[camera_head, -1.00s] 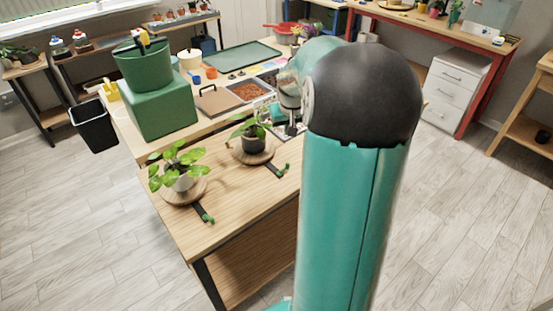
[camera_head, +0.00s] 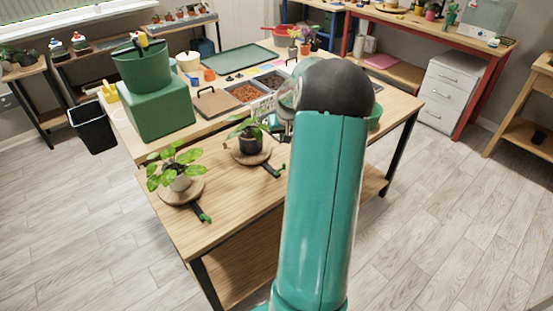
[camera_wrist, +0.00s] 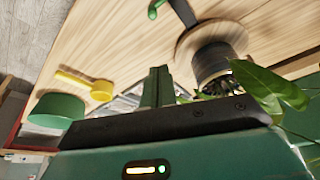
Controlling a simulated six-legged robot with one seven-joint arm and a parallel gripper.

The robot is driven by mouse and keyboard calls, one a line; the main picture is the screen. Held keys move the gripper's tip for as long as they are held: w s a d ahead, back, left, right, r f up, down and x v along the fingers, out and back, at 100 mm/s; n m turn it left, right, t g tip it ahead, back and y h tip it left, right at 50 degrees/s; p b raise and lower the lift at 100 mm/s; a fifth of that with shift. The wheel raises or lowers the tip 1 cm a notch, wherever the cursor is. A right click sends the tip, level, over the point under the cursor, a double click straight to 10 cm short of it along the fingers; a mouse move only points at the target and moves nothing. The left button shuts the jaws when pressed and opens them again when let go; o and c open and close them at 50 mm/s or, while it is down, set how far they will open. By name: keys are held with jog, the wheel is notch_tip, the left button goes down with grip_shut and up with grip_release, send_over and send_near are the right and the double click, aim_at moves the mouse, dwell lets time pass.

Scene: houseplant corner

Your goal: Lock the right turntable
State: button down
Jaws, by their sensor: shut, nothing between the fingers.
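The right turntable (camera_head: 262,157) is a round wooden disc on the near table, bearing a leafy plant in a dark pot (camera_head: 251,143). Its black lever with a green end (camera_head: 276,171) sticks out toward the lower right. In the wrist view the turntable (camera_wrist: 186,48) is at the upper right under the dark pot (camera_wrist: 212,65), and its green lever end (camera_wrist: 154,10) is at the top edge. My gripper (camera_wrist: 156,86) is shut and empty, apart from the lever; my arm mostly hides it in the head view. The left turntable (camera_head: 197,192) holds another plant and has a similar lever (camera_head: 202,213).
Plant leaves (camera_wrist: 268,85) hang close to my gripper at the right. A green bowl (camera_wrist: 57,110) and yellow scoop (camera_wrist: 100,89) lie left of it. A green pot on a block (camera_head: 160,105) stands at the back left. The near tabletop's front is clear.

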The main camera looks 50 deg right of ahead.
jog(key=x, duration=0.9)
jog(key=shift+w+f, duration=0.15)
jog(key=shift+f, duration=0.2)
jog(key=shift+d+f, duration=0.1)
jog(key=shift+f, duration=0.25)
jog(key=shift+s+a+r, duration=0.1)
jog(key=shift+s+a, duration=1.1)
jog(key=shift+s, duration=0.3)
